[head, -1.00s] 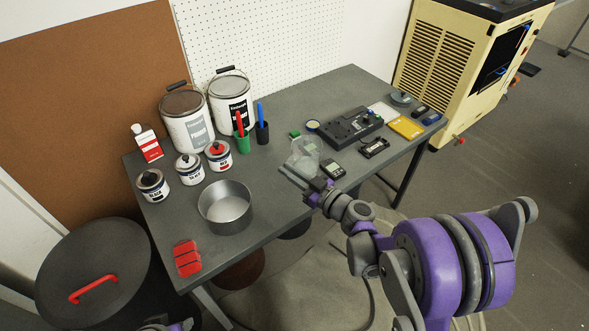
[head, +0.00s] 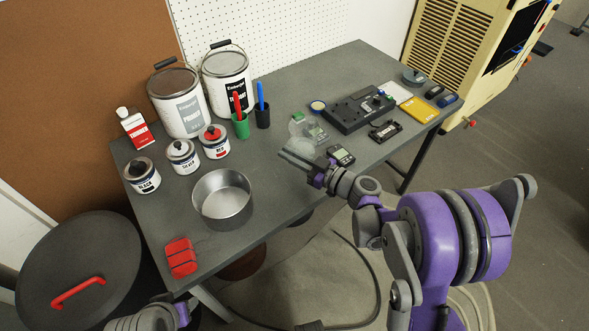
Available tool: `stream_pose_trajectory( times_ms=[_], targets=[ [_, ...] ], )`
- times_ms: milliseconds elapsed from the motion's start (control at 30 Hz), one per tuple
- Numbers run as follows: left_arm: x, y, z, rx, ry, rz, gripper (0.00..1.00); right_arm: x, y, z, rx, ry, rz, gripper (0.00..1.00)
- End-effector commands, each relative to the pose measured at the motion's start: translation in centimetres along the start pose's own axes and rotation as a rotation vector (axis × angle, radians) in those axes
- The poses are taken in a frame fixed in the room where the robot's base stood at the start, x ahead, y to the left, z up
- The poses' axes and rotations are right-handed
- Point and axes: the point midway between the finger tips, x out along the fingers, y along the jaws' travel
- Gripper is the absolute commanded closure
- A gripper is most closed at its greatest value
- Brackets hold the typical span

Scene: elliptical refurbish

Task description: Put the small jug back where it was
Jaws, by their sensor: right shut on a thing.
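The small clear jug (head: 301,146) is see-through and sits near the front middle of the table, at my right gripper's fingers. My right gripper (head: 291,158) reaches in from the right and is shut on the jug. Its fingers and the jug overlap, so the exact hold and whether the jug's base touches the tabletop are hard to tell. Only a part of my left arm shows at the bottom left edge; its gripper is not visible.
A round metal pan (head: 222,199) and a red case (head: 181,257) stand left of the gripper. Paint cans (head: 178,102), pen cups (head: 240,126), a black device (head: 351,112) and a small meter (head: 341,155) surround it. The table (head: 285,205) is clear between pan and gripper.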

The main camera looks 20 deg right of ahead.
Motion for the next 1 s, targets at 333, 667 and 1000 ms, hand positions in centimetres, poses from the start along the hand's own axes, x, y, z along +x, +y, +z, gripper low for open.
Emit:
stream_pose_trajectory(
  times_ms=[333, 667, 1000],
  targets=[
    [1.1, 0.0, 0.5, 0.0, -0.004, 0.0, 0.5, 0.0, -0.2, 3.6, 0.001, 0.0, 0.0, 1.0],
    [1.9, 0.0, 0.8, 0.0, -0.007, 0.0, 0.5, 0.0, -0.4, 7.0, 0.0, 0.0, 0.0, 1.0],
    [2.2, 0.0, 0.9, 0.0, -0.008, 0.0, 0.5, 0.0, -0.4, 7.4, 0.0, 0.0, 0.0, 0.85]
  ],
)
